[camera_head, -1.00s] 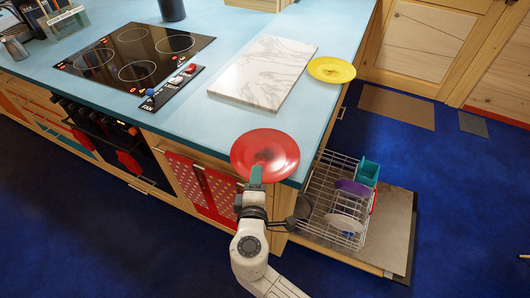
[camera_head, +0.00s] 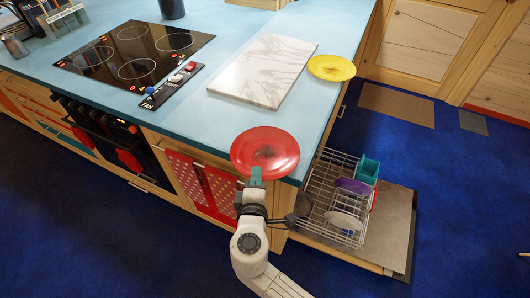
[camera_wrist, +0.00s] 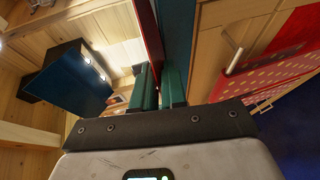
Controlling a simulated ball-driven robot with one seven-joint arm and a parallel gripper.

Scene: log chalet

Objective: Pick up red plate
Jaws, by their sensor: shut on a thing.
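The red plate (camera_head: 265,148) is at the front right corner of the blue counter (camera_head: 215,122) in the head view. It overhangs the counter's front edge. My gripper (camera_head: 256,178) is at the plate's near rim with its green fingers shut on it. In the wrist view the plate shows edge-on as a dark red band (camera_wrist: 151,35) running into the green fingers (camera_wrist: 158,88). I cannot tell whether the plate still touches the counter.
A marble board (camera_head: 263,70) and a yellow plate (camera_head: 331,67) lie farther back on the counter. A black cooktop (camera_head: 130,55) is to the left. An open dishwasher rack (camera_head: 322,195) with plates stands low at the right.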

